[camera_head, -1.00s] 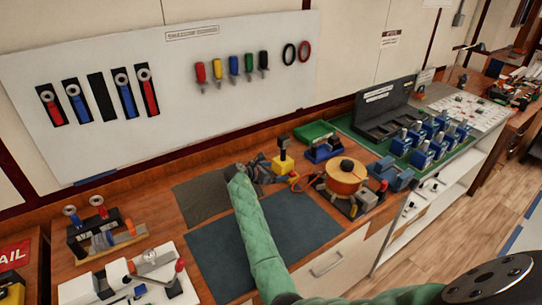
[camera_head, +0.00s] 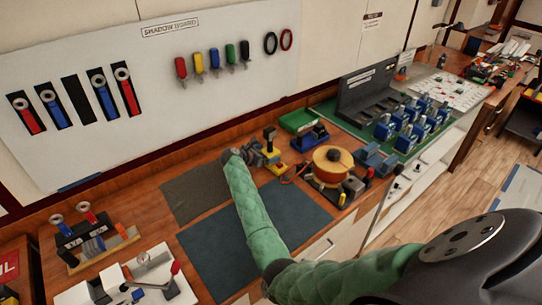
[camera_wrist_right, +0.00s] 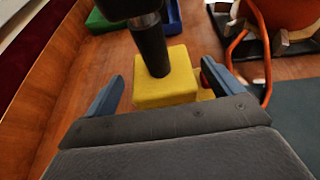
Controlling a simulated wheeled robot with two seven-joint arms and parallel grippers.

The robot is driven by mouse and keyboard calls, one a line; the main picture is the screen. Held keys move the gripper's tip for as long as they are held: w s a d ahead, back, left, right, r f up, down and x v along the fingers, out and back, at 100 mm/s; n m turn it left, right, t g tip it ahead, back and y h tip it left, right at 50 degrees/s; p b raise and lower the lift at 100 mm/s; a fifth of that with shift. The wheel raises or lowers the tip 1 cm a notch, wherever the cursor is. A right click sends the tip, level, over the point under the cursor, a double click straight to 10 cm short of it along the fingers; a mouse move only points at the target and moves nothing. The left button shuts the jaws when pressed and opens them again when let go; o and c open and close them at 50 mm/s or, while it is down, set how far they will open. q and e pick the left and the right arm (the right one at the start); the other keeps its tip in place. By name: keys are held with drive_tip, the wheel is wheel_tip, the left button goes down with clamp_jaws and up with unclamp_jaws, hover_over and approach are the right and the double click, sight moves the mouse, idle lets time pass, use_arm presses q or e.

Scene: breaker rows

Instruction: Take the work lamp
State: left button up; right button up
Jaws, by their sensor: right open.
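The work lamp (camera_head: 269,135) has a black head and post on a yellow block base; it stands upright on the wooden bench. In the right wrist view, its dark post (camera_wrist_right: 152,48) and yellow base (camera_wrist_right: 168,82) lie between the two blue-grey fingers. My right gripper (camera_wrist_right: 162,74) is open, its fingers apart on either side, with no grip on the lamp visible. In the head view my right gripper (camera_head: 264,155) is small and partly covers the lamp's base. My left gripper is not in view.
An orange cable reel (camera_head: 333,162) stands just right of the lamp, with an orange bent tube beside it. A green tray (camera_head: 298,120) and a blue holder (camera_head: 310,138) are behind. A white shadow board (camera_head: 150,75) is on the wall.

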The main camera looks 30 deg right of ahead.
drive_tip(key=shift+p+x, duration=0.3)
drive_tip(key=shift+x, duration=0.6)
drive_tip(key=shift+d, duration=0.25)
drive_tip(key=c, duration=1.2)
drive_tip(key=shift+c, duration=1)
